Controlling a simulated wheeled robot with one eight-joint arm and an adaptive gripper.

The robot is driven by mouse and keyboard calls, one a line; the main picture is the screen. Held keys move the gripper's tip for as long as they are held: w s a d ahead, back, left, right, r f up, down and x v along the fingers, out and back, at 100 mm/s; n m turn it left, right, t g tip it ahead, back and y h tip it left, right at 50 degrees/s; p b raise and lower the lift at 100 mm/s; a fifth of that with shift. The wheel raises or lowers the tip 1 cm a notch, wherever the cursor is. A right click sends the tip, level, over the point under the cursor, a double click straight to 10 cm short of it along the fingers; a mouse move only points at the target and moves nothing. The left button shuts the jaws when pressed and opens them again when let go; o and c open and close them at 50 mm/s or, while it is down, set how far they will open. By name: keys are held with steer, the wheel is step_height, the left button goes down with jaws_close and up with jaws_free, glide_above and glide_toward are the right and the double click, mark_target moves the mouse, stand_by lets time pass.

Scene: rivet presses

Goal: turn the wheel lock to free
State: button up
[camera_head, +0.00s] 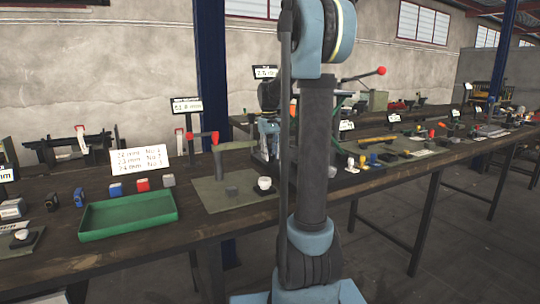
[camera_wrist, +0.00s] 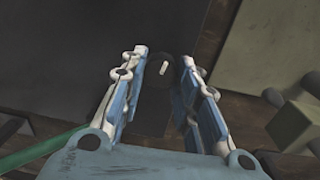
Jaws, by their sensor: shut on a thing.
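In the wrist view my gripper (camera_wrist: 163,58) has its two fingers on either side of a dark, round-looking part (camera_wrist: 153,80) with a short white mark on top. It is shut on this part, which I take for the wheel lock; the picture is too dark to show its shape fully. In the head view my gripper (camera_head: 263,148) points down behind the olive mat, partly behind my own arm. The lock itself is hidden there. I cannot tell from the mark which setting it is at.
A red-handled lever (camera_head: 203,136) stands behind the mat. A red-knobbed bar (camera_head: 364,75) sticks out right of my arm.

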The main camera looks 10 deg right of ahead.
steer(key=shift+n, duration=1)
steer(key=o, duration=1.1)
steer(key=shift+c, duration=0.2)
steer(key=shift+a+r, duration=0.1)
steer(key=shift+r, duration=3.6)
